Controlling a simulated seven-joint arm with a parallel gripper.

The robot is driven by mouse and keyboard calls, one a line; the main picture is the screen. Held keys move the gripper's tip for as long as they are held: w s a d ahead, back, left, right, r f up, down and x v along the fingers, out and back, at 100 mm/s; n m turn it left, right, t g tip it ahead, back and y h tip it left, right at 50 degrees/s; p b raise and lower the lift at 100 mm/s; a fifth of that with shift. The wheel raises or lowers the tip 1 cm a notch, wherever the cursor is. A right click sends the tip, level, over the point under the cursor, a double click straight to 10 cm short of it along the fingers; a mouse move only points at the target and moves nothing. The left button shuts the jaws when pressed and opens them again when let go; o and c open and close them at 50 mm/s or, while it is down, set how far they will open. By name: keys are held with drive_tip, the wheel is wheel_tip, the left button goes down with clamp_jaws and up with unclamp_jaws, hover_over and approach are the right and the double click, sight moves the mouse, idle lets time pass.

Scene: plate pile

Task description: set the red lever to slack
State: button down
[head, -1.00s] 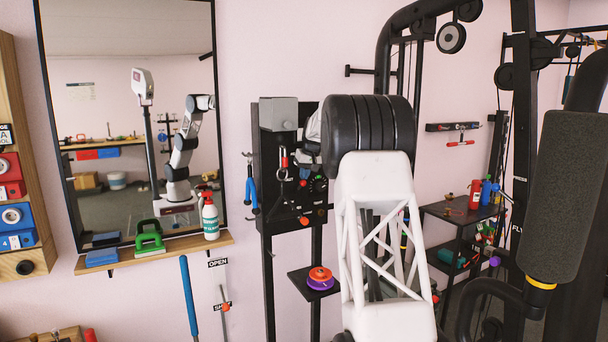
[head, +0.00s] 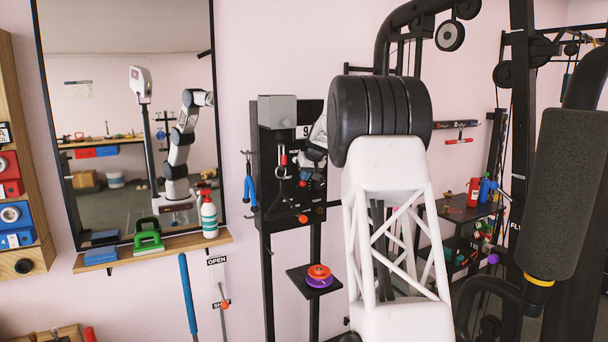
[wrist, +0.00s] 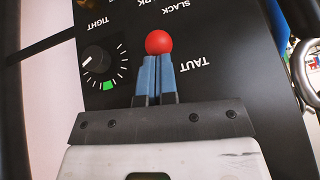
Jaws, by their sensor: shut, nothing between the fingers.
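The red lever's round red ball end (wrist: 158,42) shows in the wrist view against a black panel (wrist: 235,65). The white label SLACK is beyond the ball, near the top edge, and TAUT is to its right, closer to my gripper. My gripper (wrist: 154,62) is shut, with its two blue fingers together. Its tips are right at the near side of the ball and overlap it in the picture; I cannot tell whether they touch. The lever's stem is hidden behind the fingers. In the head view my arm covers part of this panel.
A dial (wrist: 102,62) with a green mark and the label TIGHT is left of the ball. In the head view, blue-handled pliers (head: 250,190) hang left of the panel. A small shelf (head: 305,284) with orange and purple discs is below.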

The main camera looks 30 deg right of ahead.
drive_tip(key=shift+s+f+t, duration=0.45)
drive_tip(key=shift+f+t, duration=0.25)
drive_tip(key=shift+t, duration=0.3)
drive_tip(key=shift+s+f+t, duration=0.4)
drive_tip(key=shift+f+t, duration=0.35)
drive_tip(key=shift+t, duration=0.25)
drive_tip(key=shift+s+f+t, duration=0.45)
drive_tip(key=shift+f+t, duration=0.25)
drive_tip(key=shift+t, duration=0.3)
drive_tip(key=shift+s+f+t, duration=0.1)
drive_tip(key=shift+f+t, duration=0.15)
drive_tip(key=shift+t, duration=0.05)
drive_tip(key=shift+s+f+n, duration=0.1)
drive_tip(key=shift+f+n, duration=0.2)
drive_tip(key=shift+f, duration=0.1)
drive_tip(key=shift+w+f, duration=0.15)
drive_tip(key=shift+f, duration=1.2)
drive_tip(key=shift+w+f, duration=0.15)
drive_tip(key=shift+f, duration=1.15)
drive_tip(key=shift+s, duration=0.25)
drive_tip(key=s+d+f, duration=0.1)
drive_tip(key=s, duration=0.8)
drive_tip(key=shift+s+f, duration=0.15)
drive_tip(key=shift+s, duration=0.05)
